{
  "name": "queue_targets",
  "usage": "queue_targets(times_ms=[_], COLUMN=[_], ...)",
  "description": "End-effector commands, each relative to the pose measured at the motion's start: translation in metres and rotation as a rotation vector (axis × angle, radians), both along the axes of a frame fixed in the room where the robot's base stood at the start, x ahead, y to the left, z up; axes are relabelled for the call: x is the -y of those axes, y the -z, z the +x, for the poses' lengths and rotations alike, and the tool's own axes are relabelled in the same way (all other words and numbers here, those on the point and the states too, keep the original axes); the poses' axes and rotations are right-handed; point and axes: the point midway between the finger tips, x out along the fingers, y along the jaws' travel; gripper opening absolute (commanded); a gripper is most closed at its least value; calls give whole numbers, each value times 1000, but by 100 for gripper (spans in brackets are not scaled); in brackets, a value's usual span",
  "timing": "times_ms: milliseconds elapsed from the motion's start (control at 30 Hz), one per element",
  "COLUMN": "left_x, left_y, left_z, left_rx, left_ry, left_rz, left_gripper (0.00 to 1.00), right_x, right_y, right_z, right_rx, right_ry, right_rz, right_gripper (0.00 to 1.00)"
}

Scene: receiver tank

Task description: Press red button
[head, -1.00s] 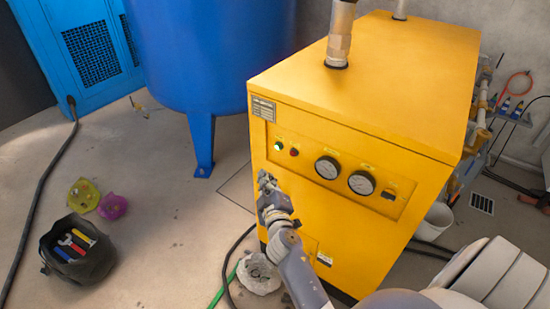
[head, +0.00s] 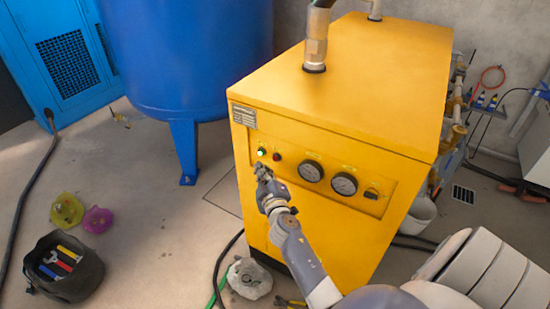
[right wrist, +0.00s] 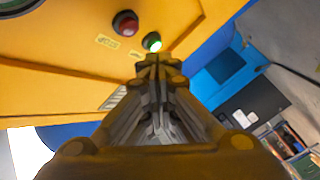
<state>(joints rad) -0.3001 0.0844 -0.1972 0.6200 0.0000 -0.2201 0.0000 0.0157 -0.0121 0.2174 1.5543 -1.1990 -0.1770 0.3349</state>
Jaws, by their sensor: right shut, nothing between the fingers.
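The red button (head: 277,156) sits on the front panel of the yellow machine (head: 330,210), just right of a lit green button (head: 262,151) and left of two round gauges. In the right wrist view the red button (right wrist: 125,23) is at the upper middle, with the green button (right wrist: 152,42) lower right of it. My right gripper (head: 262,170) is shut and empty, just below the two buttons in the head view. In the right wrist view its fingertips (right wrist: 150,60) appear just below the green button. Contact cannot be told. My left gripper is not in view.
A blue tank (head: 187,60) stands left of the machine. A black tool bag (head: 85,283), a yellow bag (head: 66,210) and a magenta bag (head: 97,220) lie on the floor at left. A clear bag (head: 250,278) and hoses lie by the machine's base.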

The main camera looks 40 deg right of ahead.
Motion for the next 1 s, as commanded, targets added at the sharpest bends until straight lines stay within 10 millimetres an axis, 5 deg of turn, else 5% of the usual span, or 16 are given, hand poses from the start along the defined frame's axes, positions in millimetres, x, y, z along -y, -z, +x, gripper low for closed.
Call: queue_targets(times_ms=[300, 1000], left_x=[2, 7], left_y=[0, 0], left_z=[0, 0], left_rx=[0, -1], left_ry=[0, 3], left_rz=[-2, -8], left_gripper=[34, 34], right_x=[23, 24], right_y=[1, 1], right_z=[10, 10], right_rx=[0, 0], right_ry=[-1, -1], right_rz=[1, 1], right_gripper=[0, 0])
